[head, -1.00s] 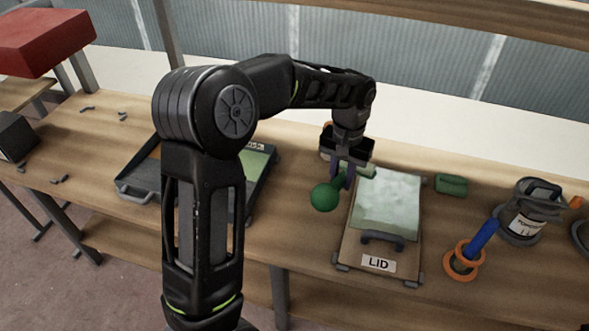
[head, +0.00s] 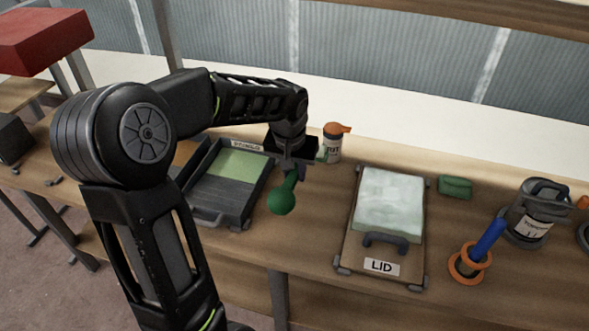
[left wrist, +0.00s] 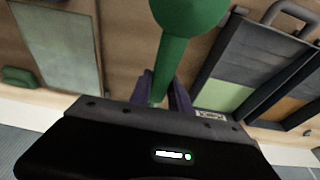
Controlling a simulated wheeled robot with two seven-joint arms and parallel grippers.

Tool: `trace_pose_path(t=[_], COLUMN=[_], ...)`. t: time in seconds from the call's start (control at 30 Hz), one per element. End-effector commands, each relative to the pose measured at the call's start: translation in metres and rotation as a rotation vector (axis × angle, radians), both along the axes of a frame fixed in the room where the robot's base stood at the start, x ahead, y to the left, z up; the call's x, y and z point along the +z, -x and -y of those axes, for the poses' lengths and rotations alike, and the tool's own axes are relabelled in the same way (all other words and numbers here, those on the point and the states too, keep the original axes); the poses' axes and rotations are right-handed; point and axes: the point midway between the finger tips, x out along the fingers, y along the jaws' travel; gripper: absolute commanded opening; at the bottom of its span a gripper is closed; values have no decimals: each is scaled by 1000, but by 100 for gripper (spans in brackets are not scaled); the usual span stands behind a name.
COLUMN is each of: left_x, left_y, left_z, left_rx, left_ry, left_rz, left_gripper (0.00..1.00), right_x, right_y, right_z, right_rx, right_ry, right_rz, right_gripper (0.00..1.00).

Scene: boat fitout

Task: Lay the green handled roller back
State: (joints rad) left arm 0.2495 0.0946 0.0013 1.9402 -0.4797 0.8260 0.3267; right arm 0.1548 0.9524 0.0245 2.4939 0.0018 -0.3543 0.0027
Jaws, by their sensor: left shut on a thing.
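The green handled roller shows its round green knob (head: 282,202) below my left gripper (head: 297,172) in the head view. The gripper is shut on the roller's handle, and the jaws partly hide it. In the left wrist view the green handle (left wrist: 170,55) runs between the two purple fingers (left wrist: 160,90). The roller is held above the bench, between the dark tray (head: 215,205) with a green pad at left and the board marked LID (head: 350,250) at right. The roller's far end is mostly hidden. My right gripper is not in view.
An orange-capped bottle (head: 333,145) stands behind my left gripper. A green block (head: 455,187), a blue-handled tool in an orange ring (head: 480,250) and a labelled tub (head: 535,212) stand right of the board. Bench between tray and board is clear.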

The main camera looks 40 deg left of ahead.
Motion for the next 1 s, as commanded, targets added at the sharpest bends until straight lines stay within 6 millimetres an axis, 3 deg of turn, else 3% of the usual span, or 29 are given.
trace_pose_path(t=[0.5, 0.7, 1.0], left_x=[-85, -99, -100], left_y=[0, 0, 0], left_z=[0, 0, 0], left_rx=[-1, -1, 0], left_ry=[0, -1, 0], left_rz=[0, 1, 1], left_gripper=[0, 0, 0], right_x=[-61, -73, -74], right_y=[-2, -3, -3], right_z=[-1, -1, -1], right_rx=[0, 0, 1], right_ry=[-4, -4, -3], right_rz=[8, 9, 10], right_gripper=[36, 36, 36])
